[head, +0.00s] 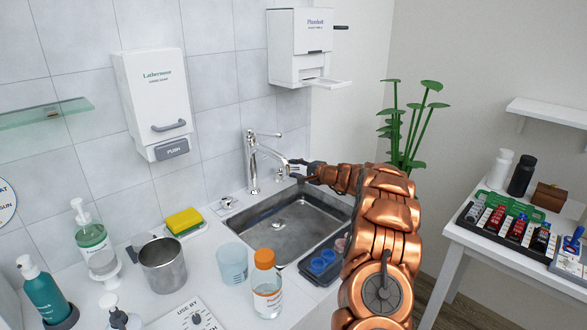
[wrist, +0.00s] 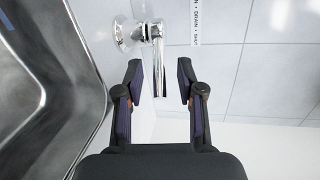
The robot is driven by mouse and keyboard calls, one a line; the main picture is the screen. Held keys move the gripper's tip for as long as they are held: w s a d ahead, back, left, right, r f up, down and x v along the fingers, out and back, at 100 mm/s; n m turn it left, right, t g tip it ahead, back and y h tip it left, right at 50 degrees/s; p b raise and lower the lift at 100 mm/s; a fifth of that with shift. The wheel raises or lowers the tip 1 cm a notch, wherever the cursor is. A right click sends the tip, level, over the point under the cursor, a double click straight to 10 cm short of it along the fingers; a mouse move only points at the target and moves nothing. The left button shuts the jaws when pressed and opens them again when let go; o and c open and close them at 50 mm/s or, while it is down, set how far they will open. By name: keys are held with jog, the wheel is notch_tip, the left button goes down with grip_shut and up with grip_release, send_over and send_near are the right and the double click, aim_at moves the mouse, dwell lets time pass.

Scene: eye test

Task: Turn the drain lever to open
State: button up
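The drain lever (wrist: 158,62) is a chrome bar on a round chrome mount, in the upper middle of the wrist view. A white wall label (wrist: 196,22) beside it reads "DRAIN" and "SHUT"; its other end is cut off. My gripper (wrist: 160,78) is open, one finger on each side of the lever's free end. The lever looks nearer the left finger; I cannot tell whether they touch. In the head view my gripper (head: 298,169) is behind the sink (head: 297,215), right of the tap (head: 252,165), and the lever is hard to make out there.
The tap spout reaches close to my gripper. An orange-capped bottle (head: 266,285), a clear cup (head: 232,263), a steel mug (head: 162,265) and a sponge (head: 184,221) stand on the counter. A white dispenser (head: 300,45) hangs above. A side table (head: 470,240) stands right.

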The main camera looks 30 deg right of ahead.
jog(key=shift+w+a+f, duration=0.15)
jog(key=shift+w, duration=0.3)
jog(key=shift+c, duration=0.3)
grip_shut()
